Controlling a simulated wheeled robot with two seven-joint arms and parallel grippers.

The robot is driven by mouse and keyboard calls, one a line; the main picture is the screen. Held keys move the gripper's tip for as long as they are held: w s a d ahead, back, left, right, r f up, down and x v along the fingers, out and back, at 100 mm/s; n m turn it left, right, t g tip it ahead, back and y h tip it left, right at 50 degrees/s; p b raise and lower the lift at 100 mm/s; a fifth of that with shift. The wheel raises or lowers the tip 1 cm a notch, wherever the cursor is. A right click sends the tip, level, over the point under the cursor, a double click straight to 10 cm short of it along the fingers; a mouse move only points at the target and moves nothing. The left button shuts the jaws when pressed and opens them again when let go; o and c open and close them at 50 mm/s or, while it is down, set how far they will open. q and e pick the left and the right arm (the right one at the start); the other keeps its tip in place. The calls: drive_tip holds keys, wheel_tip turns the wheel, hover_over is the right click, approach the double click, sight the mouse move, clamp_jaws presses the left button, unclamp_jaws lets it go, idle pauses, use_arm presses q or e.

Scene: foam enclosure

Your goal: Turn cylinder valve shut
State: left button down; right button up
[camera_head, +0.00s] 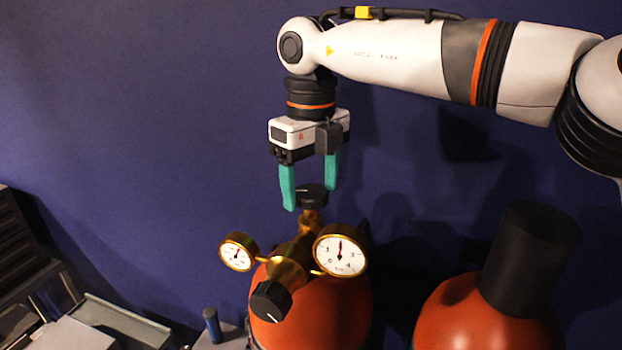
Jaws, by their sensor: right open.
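An orange gas cylinder (338,308) stands at the lower middle with a brass regulator (291,262) on top. A black valve knob (312,196) with a white line sits at the top of the brass stem. My right gripper (309,198) comes down from above with its green fingers open, one on each side of the knob. I cannot tell whether a finger touches it. The regulator carries two round gauges, a small left one (238,251) and a larger right one (341,251), and a black front knob (270,301). My left gripper is not in view.
A second orange cylinder (470,318) with a black cap (530,257) stands at the right. A grey tray (117,322) and a dark rack (22,245) are at the lower left. A blue wall stands behind.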

drive_tip(key=c, duration=1)
drive_tip(key=shift+o, duration=0.2)
